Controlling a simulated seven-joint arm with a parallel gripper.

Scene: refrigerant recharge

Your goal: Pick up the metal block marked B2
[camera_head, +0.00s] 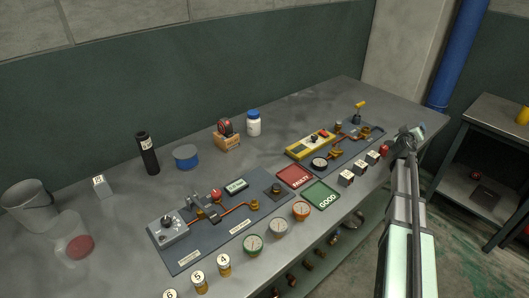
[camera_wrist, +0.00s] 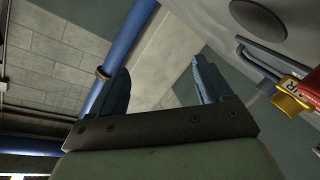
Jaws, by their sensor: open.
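I cannot read a B2 mark on anything in view. A small light metal block (camera_head: 104,188) with a label on top stands at the left of the grey table, near the back. Its marking is too small to read. A row of small dark cubes with pale faces (camera_head: 346,179) stands at the right front; their markings are also unreadable. My gripper (camera_head: 416,131) is above the table's right end, far from the light block. In the wrist view its two fingers (camera_wrist: 162,70) are apart with nothing between them, pointing toward the wall and ceiling side.
The grey table (camera_head: 330,102) also holds two dark fixture boards, a FAULTY tray (camera_head: 295,177), a GOOD tray (camera_head: 321,194), several gauges (camera_head: 253,244) and numbered cans (camera_head: 224,265). A black cylinder (camera_head: 148,154) and a blue-lidded tin (camera_head: 186,157) stand behind. A bucket (camera_head: 26,207) is far left.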

